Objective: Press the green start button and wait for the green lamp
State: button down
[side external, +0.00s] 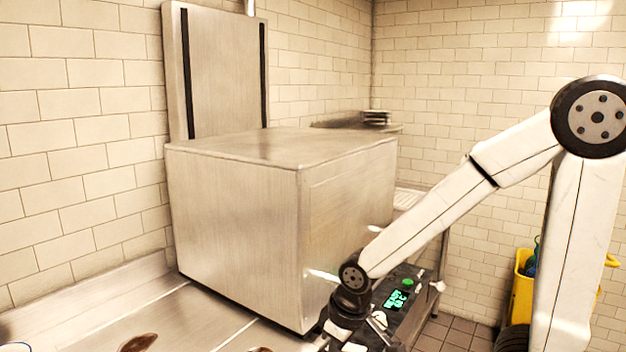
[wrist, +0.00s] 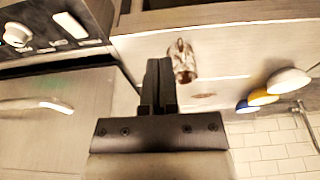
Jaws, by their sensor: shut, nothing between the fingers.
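A dark control panel (side external: 400,318) is on the front of the steel machine, with a lit green display (side external: 396,299). A round green part (side external: 408,282) shows above the display; I cannot tell whether it is the start button or the lamp. My gripper (wrist: 158,65) is shut and empty, to the right of the panel in that view. In the side view its fingertips cannot be made out.
A large steel box machine (side external: 235,230) stands on the steel counter (side external: 185,315). White, yellow and blue dishes (wrist: 288,82) are at the right. A yellow bucket (side external: 522,290) stands behind my arm.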

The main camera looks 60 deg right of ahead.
jog(key=w+d+r+n+h, duration=0.1)
jog(key=w+d, duration=0.2)
jog(key=d, duration=0.6)
jog(key=w+d+r+n+h, duration=0.1)
jog(key=w+d, duration=0.3)
jog(key=d, duration=0.5)
jog(key=w+d+r+n+h, duration=0.1)
jog(key=w+d+n+h, duration=0.2)
jog(key=d, duration=0.6)
jog(key=shift+w+r, duration=0.25)
jog(key=shift+w, duration=0.15)
jog(key=s+d+n+h, duration=0.2)
jog(key=d+n+h, duration=0.1)
jog(key=d, duration=1.1)
jog(key=n+g+h, duration=0.1)
jog(key=n+g, duration=0.1)
send_over(406, 283)
jog(key=f, duration=0.2)
jog(key=shift+d+f, duration=0.15)
jog(key=shift+f, duration=2.6)
jog(key=shift+f, duration=0.1)
jog(key=shift+f, duration=4.3)
